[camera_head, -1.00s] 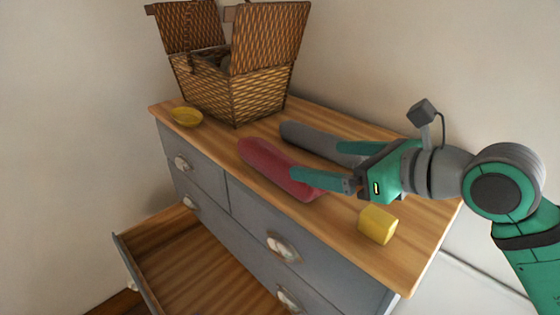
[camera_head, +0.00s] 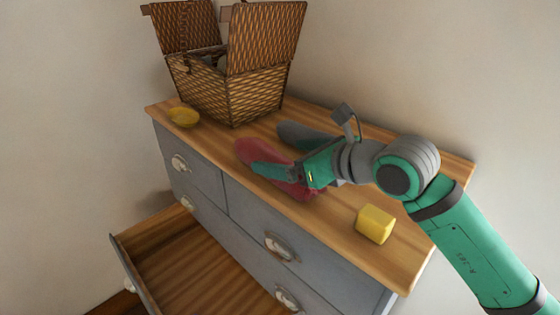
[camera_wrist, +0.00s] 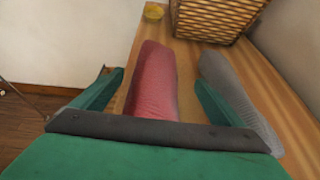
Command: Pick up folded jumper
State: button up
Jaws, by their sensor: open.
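A long red soft-looking roll (camera_head: 247,149) and a long grey roll (camera_head: 296,133) lie side by side on the wooden dresser top. Which one is the folded jumper I cannot tell for sure. My gripper (camera_head: 279,156) is open and low over the red roll, its near finger covering part of it. In the wrist view, the red roll (camera_wrist: 155,85) runs lengthwise between the two spread fingers of my gripper (camera_wrist: 158,77), with a gap to each. The grey roll (camera_wrist: 235,90) lies outside the right finger. The near end of the red roll is hidden by my gripper.
A wicker basket (camera_head: 240,95) with raised lids stands at the back of the dresser (camera_head: 400,245). A yellow bowl (camera_head: 184,117) is left of it. A yellow block (camera_head: 375,225) sits near the front right. A lower drawer (camera_head: 195,265) is pulled out. A wall is behind.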

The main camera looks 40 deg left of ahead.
jog(key=shift+a, duration=0.15)
jog(key=c, duration=1.2)
jog(key=shift+c, duration=0.2)
jog(key=shift+r, duration=0.1)
